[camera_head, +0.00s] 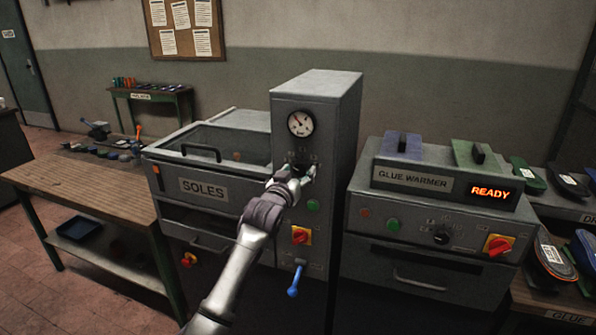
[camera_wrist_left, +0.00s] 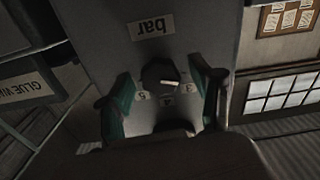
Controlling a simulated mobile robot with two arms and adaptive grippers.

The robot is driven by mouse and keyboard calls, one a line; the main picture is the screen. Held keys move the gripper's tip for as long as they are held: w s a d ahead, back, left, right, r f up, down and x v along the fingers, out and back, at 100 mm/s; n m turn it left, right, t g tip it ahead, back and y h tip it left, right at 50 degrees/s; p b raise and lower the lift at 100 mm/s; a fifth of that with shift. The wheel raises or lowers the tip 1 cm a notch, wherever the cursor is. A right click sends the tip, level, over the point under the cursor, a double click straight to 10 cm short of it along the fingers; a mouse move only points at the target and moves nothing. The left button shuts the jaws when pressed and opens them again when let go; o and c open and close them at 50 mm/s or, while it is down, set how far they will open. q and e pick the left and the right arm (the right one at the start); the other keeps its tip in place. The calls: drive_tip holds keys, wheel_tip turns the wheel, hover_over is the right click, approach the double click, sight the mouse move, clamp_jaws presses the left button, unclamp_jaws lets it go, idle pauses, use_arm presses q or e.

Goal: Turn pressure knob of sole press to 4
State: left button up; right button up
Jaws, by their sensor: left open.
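The sole press column (camera_head: 345,110) is a grey box with a round pressure gauge (camera_head: 301,124) near its top. My left gripper (camera_head: 301,172) is at the column's front, below the gauge, and largely covers the knob area in the head view. In the left wrist view the dark pressure knob (camera_wrist_left: 158,74) lies between the two green-padded fingers of my open left gripper (camera_wrist_left: 162,82), with a gap on each side. Its white mark points to the picture's right, on the side of the 3; the exact setting is hard to tell. The numbers 5, 4 and 3 show around it. My right gripper is not in view.
Below on the column are a green button (camera_head: 313,205), a red-yellow switch (camera_head: 301,235) and a blue-handled lever (camera_head: 295,281). The SOLES unit (camera_head: 204,188) adjoins on the left. The glue warmer (camera_head: 412,181) stands on the right, its display reading READY.

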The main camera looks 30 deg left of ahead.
use_arm(q)
drive_tip(key=shift+c, duration=0.2)
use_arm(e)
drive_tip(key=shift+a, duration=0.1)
use_arm(q)
drive_tip(key=c, duration=1.1)
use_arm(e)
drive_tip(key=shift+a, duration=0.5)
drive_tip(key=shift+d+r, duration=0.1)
use_arm(q)
drive_tip(key=shift+r+m+p, duration=0.1)
drive_tip(key=shift+m+p, duration=0.35)
drive_tip(key=shift+m, duration=0.65)
drive_tip(key=m+p, duration=0.1)
drive_tip(key=m, duration=0.2)
drive_tip(key=shift+m, duration=0.3)
drive_tip(key=m+p, duration=0.1)
drive_tip(key=m, duration=0.4)
drive_tip(key=shift+p, duration=0.3)
drive_tip(key=shift+m+p, duration=0.3)
drive_tip(key=shift+m, duration=1)
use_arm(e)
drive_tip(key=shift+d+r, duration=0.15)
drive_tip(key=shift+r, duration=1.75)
use_arm(q)
drive_tip(key=shift+m, duration=0.3)
